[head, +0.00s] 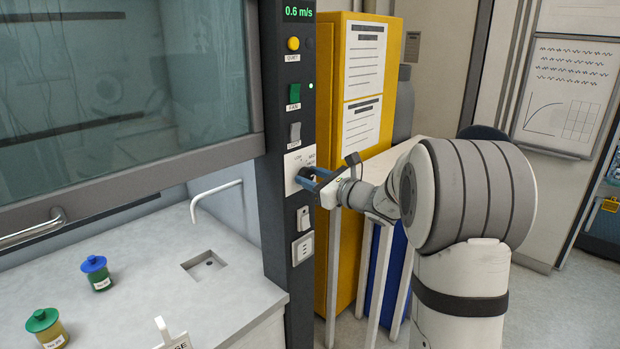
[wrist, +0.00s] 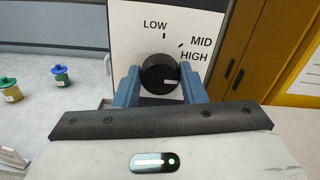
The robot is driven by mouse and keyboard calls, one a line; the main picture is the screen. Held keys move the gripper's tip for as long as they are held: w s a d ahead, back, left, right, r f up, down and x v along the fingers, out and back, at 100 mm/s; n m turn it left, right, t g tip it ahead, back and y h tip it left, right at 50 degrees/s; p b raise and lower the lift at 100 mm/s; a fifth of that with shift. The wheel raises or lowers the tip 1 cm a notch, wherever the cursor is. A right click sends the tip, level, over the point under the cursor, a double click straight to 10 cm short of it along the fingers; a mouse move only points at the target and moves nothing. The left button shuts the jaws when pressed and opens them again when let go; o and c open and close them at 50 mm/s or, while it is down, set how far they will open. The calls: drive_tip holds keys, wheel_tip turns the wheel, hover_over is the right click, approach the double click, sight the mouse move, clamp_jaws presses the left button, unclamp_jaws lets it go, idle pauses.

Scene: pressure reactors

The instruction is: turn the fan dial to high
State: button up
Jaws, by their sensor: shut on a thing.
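The fan dial is a round black knob (wrist: 157,72) on a white plate (wrist: 134,38) marked LOW, MID and HIGH. In the wrist view its white pointer mark lies on the right side of the knob, pointing right, just below the word HIGH. My gripper (wrist: 160,84) is shut on the knob, one blue finger on each side. In the head view my gripper (head: 309,180) reaches the dark control column (head: 273,190) from the right and partly hides the dial and its plate (head: 294,160).
Above the dial are a grey switch (head: 295,132), a green FAN switch (head: 294,93), a yellow button (head: 293,43) and a display reading 0.6 m/s (head: 299,12). Sockets (head: 302,248) sit below. A yellow cabinet (head: 338,130) stands close behind. Two capped jars (head: 97,277) (head: 47,331) stand on the worktop.

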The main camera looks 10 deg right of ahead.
drive_tip(key=shift+f, duration=0.3)
drive_tip(key=o, duration=1)
drive_tip(key=shift+r, duration=0.2)
drive_tip(key=shift+s, duration=0.1)
drive_tip(key=b+v, duration=0.1)
drive_tip(key=v, duration=0.7)
drive_tip(key=shift+b, duration=0.4)
